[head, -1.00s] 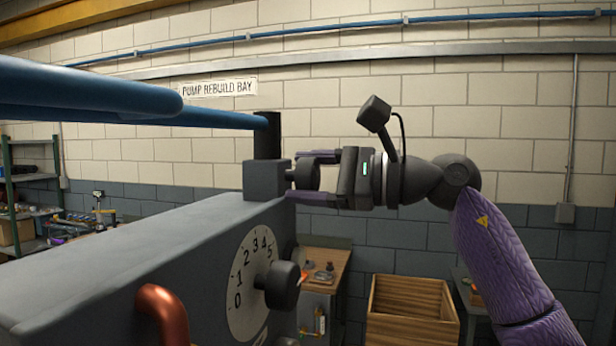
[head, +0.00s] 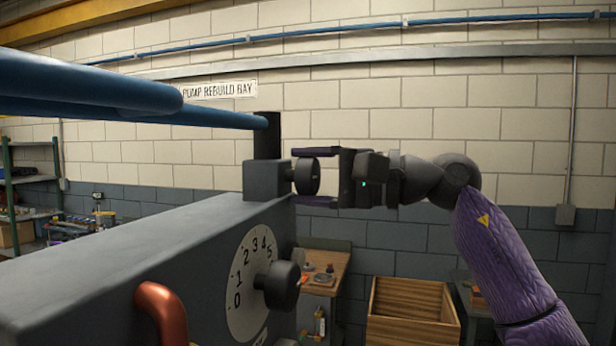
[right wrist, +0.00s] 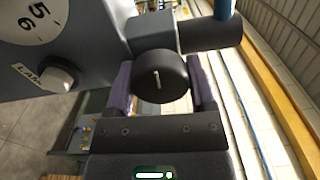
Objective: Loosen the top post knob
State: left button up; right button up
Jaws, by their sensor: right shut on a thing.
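The top post knob (head: 306,176) is a dark round knob on the right face of a grey block (head: 264,180) at the top of the casing. My right gripper (head: 312,177) is shut on this knob, with one finger above it and one below. In the right wrist view the knob (right wrist: 160,78) sits between the two purple-lined fingers, its face with a pale line mark toward the camera. The gripper points left, level with the knob. My left gripper is not in view.
The grey casing (head: 130,260) carries a numbered dial (head: 250,285) with a dark knob (head: 281,286) below my gripper. A copper pipe (head: 163,312) bends out of its front. Blue bars (head: 90,85) cross above. A wooden crate (head: 410,318) stands on the floor behind.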

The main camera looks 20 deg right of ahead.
dwell(0.4)
jog(key=o, duration=1.2)
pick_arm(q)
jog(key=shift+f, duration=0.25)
pick_arm(e)
jog(key=shift+s+d+f, duration=0.1)
jog(key=shift+s+d, duration=0.1)
jog(key=shift+d, duration=0.15)
pick_arm(q)
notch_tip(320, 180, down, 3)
jog(key=b, duration=0.3)
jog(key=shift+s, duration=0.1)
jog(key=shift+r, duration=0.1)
pick_arm(e)
jog(key=v, duration=0.9)
jog(key=shift+s, duration=0.15)
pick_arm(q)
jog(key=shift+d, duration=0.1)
